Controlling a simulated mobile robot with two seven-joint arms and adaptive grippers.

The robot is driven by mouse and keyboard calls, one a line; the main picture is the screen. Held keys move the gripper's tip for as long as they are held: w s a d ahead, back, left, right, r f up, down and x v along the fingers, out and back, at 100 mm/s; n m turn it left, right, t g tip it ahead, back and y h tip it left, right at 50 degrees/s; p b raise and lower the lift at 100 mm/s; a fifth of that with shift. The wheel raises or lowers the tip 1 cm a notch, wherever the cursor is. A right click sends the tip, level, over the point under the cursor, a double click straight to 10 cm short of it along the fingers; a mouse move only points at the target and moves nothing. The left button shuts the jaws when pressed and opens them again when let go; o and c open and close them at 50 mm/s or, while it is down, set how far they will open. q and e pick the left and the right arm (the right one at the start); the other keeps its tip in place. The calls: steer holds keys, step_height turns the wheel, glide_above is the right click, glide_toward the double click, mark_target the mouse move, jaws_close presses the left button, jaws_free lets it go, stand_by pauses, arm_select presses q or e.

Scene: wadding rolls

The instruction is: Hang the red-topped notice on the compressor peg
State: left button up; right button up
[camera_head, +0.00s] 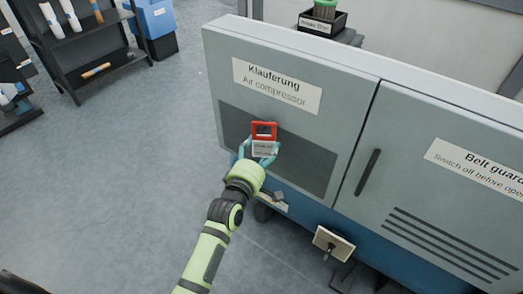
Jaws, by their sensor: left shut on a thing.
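The red-topped notice (264,131) has a red upper frame with an opening and a pale lower plate with small writing. My left gripper (260,150) is shut on its lower part and holds it upright in front of the dark panel (305,163) of the air compressor cabinet (228,50). The compressor peg cannot be made out; the notice and gripper cover that part of the panel. I cannot tell whether the notice touches the panel. My right gripper is not in view.
A dark handle (368,173) stands out from the right door. A tilted pale plate (333,243) sits low in front of the cabinet. A black shelf (90,50) with rolls stands at the upper left. The floor (110,190) on the left is clear.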

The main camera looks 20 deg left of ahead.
arm_select(q)
steer(key=o, duration=1.1)
